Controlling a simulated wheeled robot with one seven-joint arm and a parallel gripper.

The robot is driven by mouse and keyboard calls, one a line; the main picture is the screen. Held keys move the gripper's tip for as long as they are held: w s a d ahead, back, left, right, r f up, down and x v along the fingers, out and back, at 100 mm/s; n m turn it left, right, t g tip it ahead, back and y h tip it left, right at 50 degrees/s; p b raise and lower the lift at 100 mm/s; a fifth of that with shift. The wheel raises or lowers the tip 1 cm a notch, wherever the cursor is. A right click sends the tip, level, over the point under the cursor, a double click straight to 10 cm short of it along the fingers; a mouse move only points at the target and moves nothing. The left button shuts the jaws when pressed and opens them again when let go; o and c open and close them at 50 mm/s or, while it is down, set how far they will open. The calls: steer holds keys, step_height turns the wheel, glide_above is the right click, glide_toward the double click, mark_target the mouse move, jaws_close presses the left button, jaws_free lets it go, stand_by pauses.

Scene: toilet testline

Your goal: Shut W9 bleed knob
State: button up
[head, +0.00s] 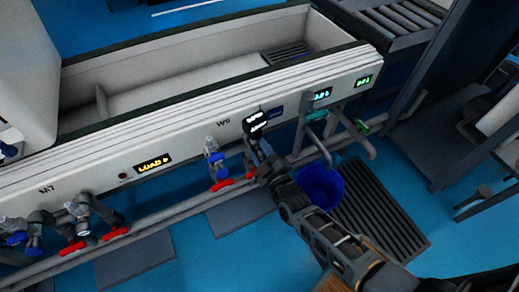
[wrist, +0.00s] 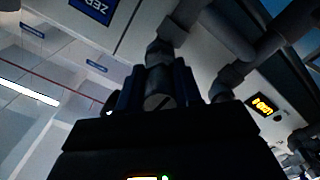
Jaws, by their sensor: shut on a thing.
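The W9 label (head: 223,121) is on the front of the long white trough. Below it, a grey valve (head: 211,148) has a blue knob (head: 217,158) and a red handle (head: 221,185). My gripper (head: 257,146) is at the pipework just right of this valve, below the trough's edge. The dark gripper body hides the lower part. The head view does not show the held knob clearly.
More valves with blue knobs and red handles (head: 80,245) sit at the left under M7. A grey pipe (head: 165,222) runs along the front. A blue bucket (head: 321,187) and a dark floor grating (head: 385,215) are at the right. Lit displays (head: 155,162) are on the trough.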

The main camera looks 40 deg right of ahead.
mark_target(262, 158)
steer(key=m+b, duration=0.1)
steer(key=m, duration=0.3)
steer(key=shift+m, duration=0.3)
steer(key=m+b, duration=0.1)
steer(key=m, duration=0.3)
steer(key=shift+m, duration=0.3)
steer(key=m+b, duration=0.1)
steer(key=m, duration=0.3)
steer(key=shift+a+m+b, duration=0.15)
steer(key=shift+m+b, duration=0.15)
steer(key=shift+b, duration=0.1)
steer(key=shift+a+m+b, duration=0.15)
steer(key=shift+m+b, duration=0.5)
steer(key=shift+m, duration=1.35)
steer(key=shift+w+r, duration=0.1)
steer(key=o, duration=0.8)
steer(key=shift+a, duration=0.1)
steer(key=shift+o, duration=1.2)
steer(key=shift+p+v, duration=0.75)
steer(key=shift+v, duration=3.2)
